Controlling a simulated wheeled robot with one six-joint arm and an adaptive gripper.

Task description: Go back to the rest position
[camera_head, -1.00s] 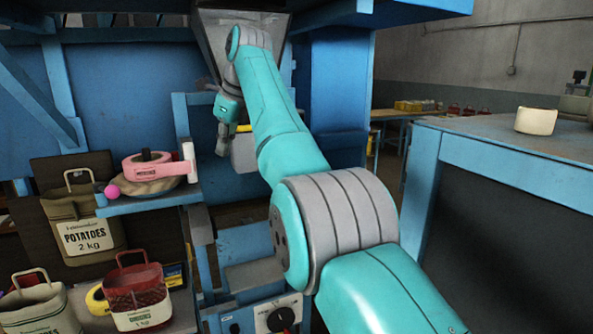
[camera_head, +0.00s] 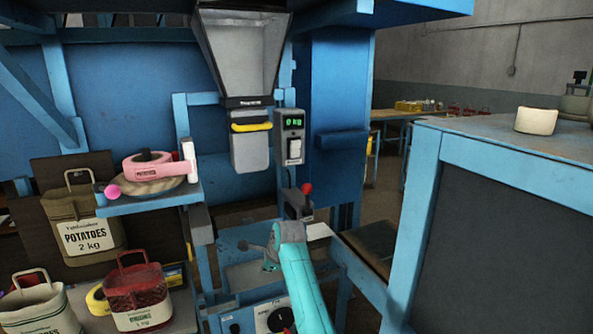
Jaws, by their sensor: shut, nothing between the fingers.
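My teal arm (camera_head: 300,275) rises from the bottom edge and is folded low, in front of the filling station. A small teal and grey part shows beside its upper end. I cannot make out the fingers of my gripper there. I see nothing held. The grey hopper (camera_head: 240,60) and its spout with a yellow band (camera_head: 251,127) stand clear above the arm.
A scale box (camera_head: 291,137) reads "0 kg". A potato sack (camera_head: 85,220), a red sack (camera_head: 137,294) and a pale sack (camera_head: 40,308) stand at left. A blue-framed bench (camera_head: 500,150) bounds the right.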

